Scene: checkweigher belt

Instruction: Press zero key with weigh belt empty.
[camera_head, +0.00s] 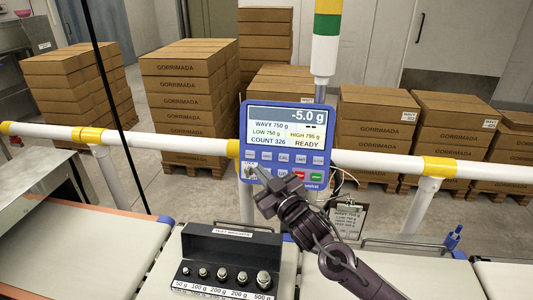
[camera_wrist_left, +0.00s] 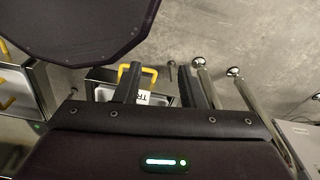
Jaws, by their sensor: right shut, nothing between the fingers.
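The blue indicator (camera_head: 286,145) stands on a post behind the belts. Its screen (camera_head: 288,128) reads -5.0 g, COUNT 326 and READY. Its keys sit below the screen, and their labels are mostly too small to read. My right gripper (camera_head: 254,178) is shut and empty, its tip at the lower left keys, hiding part of them; I cannot tell whether it touches. The visible strip of the middle belt (camera_head: 160,262) is bare; the test weights box and my right arm hide other parts. My left gripper (camera_wrist_left: 160,88) shows open in the left wrist view, with nothing between its fingers.
A black test weights box (camera_head: 232,243) with several knobbed weights stands in front of the indicator. A white rail (camera_head: 385,161) with yellow joints crosses behind. Stacked cartons (camera_head: 185,100) stand beyond.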

